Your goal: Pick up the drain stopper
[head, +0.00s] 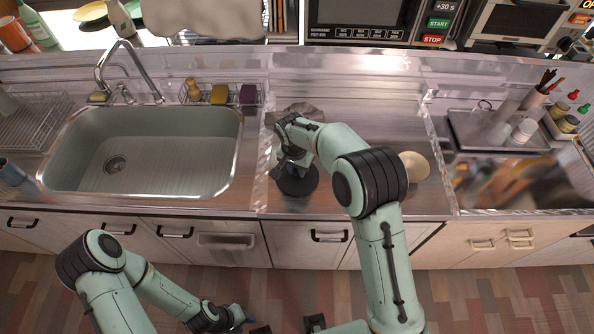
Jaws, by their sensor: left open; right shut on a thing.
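The drain stopper looks to be the dark round disc (297,184) low over the steel counter, right of the sink. My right gripper (291,164) is above it, pointing down, shut on its upper part. The wrist hides the grip and part of the disc. I cannot tell whether the disc still touches the counter. My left gripper (287,326) is low in front of the cabinets, open and empty, with its fingers apart at the bottom edge.
The empty sink (150,150) with a faucet (130,75) is to the left. A dark crumpled item (303,110) lies behind my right gripper. A pale round dish (414,165) is right of my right arm. A tray (470,130) with cups stands further right.

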